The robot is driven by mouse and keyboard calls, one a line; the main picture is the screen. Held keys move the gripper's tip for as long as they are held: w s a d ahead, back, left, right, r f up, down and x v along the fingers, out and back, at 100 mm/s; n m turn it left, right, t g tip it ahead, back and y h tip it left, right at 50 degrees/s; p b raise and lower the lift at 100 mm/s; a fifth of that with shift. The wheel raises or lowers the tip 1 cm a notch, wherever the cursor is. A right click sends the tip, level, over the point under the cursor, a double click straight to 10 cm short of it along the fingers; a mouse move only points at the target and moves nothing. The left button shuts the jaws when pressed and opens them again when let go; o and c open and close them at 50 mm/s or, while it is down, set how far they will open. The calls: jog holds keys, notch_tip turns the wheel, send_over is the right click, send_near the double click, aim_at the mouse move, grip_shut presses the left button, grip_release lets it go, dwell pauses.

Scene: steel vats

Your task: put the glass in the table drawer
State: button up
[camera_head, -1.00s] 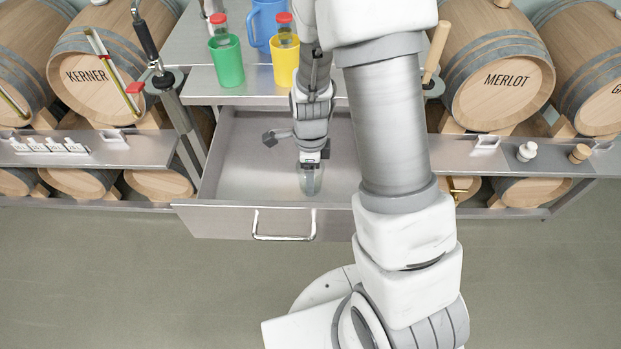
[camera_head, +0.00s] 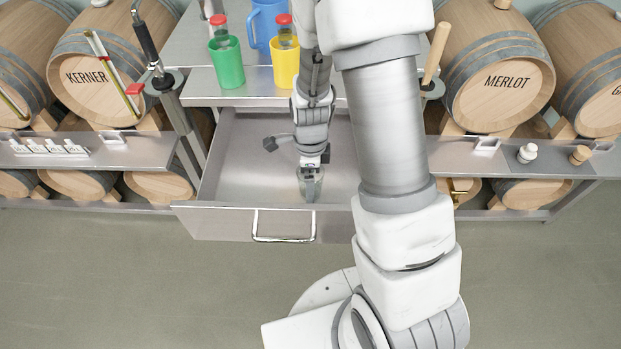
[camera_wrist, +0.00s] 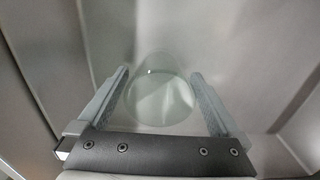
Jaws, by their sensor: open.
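The clear glass (camera_head: 311,185) is inside the open table drawer (camera_head: 235,192), near its front wall and right of the handle's middle. My gripper (camera_head: 311,172) reaches down into the drawer at the glass. In the wrist view, the glass (camera_wrist: 162,90) lies between the two fingers of my gripper (camera_wrist: 163,82), which are spread apart with visible gaps on both sides. The drawer's metal floor and walls (camera_wrist: 50,60) surround it. Whether the glass touches the drawer floor is hard to tell.
A green cup (camera_head: 227,62), a yellow cup (camera_head: 285,65) and a blue pitcher (camera_head: 264,22) stand on the table above the drawer. Barrels on racks flank it, including one marked Kerner (camera_head: 95,85) and one marked Merlot (camera_head: 505,88). The drawer's left part is clear.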

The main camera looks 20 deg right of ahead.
jog(key=s+r+n+t+p, duration=0.1)
jog(key=s+r+n+t, duration=0.15)
jog(key=r+n, duration=0.7)
jog(key=s+r+n+t+p, duration=0.1)
jog(key=s+r+n+p, duration=0.15)
jog(key=r, duration=1.35)
jog(key=s+r+n+t, duration=0.2)
jog(key=s+r+n, duration=0.5)
jog(key=s+n, duration=0.2)
jog(key=shift+r+n+b, duration=0.15)
jog(key=shift+n+b, duration=0.15)
jog(key=shift+b, duration=0.05)
notch_tip(320, 180, up, 6)
jog(key=p, duration=0.6)
